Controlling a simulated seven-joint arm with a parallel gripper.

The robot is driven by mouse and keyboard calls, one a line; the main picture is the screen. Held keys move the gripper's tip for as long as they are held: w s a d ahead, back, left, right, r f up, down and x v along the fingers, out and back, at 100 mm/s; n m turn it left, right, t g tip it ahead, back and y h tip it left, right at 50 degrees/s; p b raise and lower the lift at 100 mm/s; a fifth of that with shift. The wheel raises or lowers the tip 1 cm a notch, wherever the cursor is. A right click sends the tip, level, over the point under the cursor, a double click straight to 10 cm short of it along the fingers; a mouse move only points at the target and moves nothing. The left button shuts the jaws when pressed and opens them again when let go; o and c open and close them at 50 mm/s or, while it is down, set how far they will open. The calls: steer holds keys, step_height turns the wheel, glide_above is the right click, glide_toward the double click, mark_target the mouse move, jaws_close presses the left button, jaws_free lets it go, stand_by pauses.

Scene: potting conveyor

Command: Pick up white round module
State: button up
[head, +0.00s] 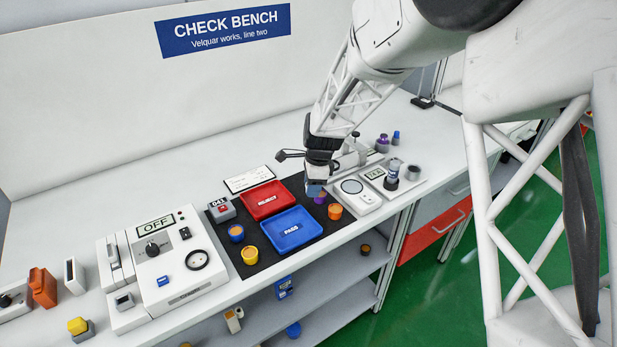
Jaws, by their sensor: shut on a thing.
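My gripper (316,188) points down over the right part of the black mat (325,225), right of the red REJECT tray and behind the blue PASS tray. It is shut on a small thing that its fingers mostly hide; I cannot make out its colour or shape. A purple round module (320,199) shows just below the fingertips; whether it is the held thing I cannot tell. I cannot clearly identify a white round module.
The red tray (268,200) and blue tray (293,230) look empty. A scale (354,193) is right of my gripper. A test box reading OFF (170,258) stands left.

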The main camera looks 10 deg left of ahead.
steer(key=shift+s+d+r, duration=0.1)
steer(key=shift+s+d, duration=0.35)
steer(key=shift+s, duration=0.55)
steer(key=shift+s+d+r, duration=0.1)
steer(key=shift+s+d, duration=0.4)
steer(key=shift+s, duration=0.55)
steer(key=shift+s+d+r, duration=0.1)
steer(key=shift+s+d, duration=0.35)
steer(key=shift+s, duration=0.55)
steer(key=shift+s+a, duration=0.1)
steer(key=shift+s, duration=0.35)
steer(key=s+n, duration=0.5)
steer(key=s, duration=1.5)
steer(key=shift+d+r+g+h, duration=0.2)
steer(key=shift+r+g+h, duration=0.1)
steer(key=shift+r, duration=0.05)
glide_above(280, 234)
steer(key=shift+f, duration=0.75)
